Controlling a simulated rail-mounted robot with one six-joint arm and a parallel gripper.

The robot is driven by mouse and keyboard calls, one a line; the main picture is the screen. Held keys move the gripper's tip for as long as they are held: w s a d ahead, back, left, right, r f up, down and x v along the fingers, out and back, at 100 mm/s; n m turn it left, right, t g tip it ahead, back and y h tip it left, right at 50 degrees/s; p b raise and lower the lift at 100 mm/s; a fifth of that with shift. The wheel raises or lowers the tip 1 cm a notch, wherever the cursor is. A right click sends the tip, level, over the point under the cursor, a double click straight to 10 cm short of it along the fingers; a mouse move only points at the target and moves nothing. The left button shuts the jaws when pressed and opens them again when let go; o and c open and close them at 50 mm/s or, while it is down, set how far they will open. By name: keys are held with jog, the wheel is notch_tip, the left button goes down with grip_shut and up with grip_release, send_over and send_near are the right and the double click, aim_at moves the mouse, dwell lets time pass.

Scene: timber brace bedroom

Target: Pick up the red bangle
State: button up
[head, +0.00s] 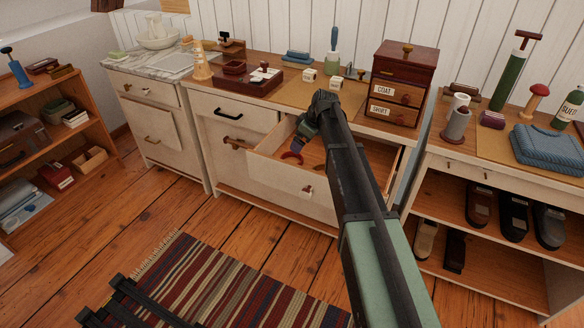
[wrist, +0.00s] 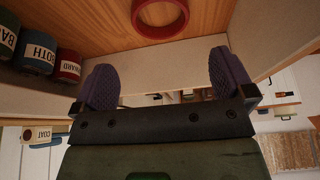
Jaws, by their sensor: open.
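The red bangle (wrist: 160,27) lies flat on the wooden floor of the open drawer, at the top edge of the wrist view, which cuts off part of it. In the head view it shows as a small red curve (head: 291,157) inside the drawer (head: 277,174). My gripper (wrist: 166,80) is open, its two dark purple ridged pads wide apart with nothing between them. The bangle lies beyond the fingertips, apart from them. In the head view my gripper (head: 298,143) reaches down into the drawer near the bangle, and my arm hides part of the drawer.
Several labelled cylinders (wrist: 37,52) stand in the drawer at the wrist view's left. The drawer walls close in around my gripper. Above, the countertop holds a dark red tray (head: 250,80), white cubes (head: 309,76) and a small wooden chest (head: 403,83).

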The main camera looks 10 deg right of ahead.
jog(key=b+x, duration=0.4)
jog(key=x, duration=0.1)
jog(key=shift+s+f+b, duration=0.1)
jog(key=shift+f+b, duration=0.1)
jog(key=shift+b, duration=0.15)
jog(key=shift+a+f, duration=0.1)
jog(key=shift+f, duration=0.15)
jog(key=shift+r, duration=0.15)
jog(key=b+x, duration=0.5)
jog(key=shift+a, duration=0.1)
jog(key=c, duration=0.8)
jog(key=shift+c, duration=0.2)
notch_tip(320, 180, up, 21)
jog(key=p, duration=2)
jog(key=shift+f+p, duration=0.25)
jog(key=shift+p, duration=0.15)
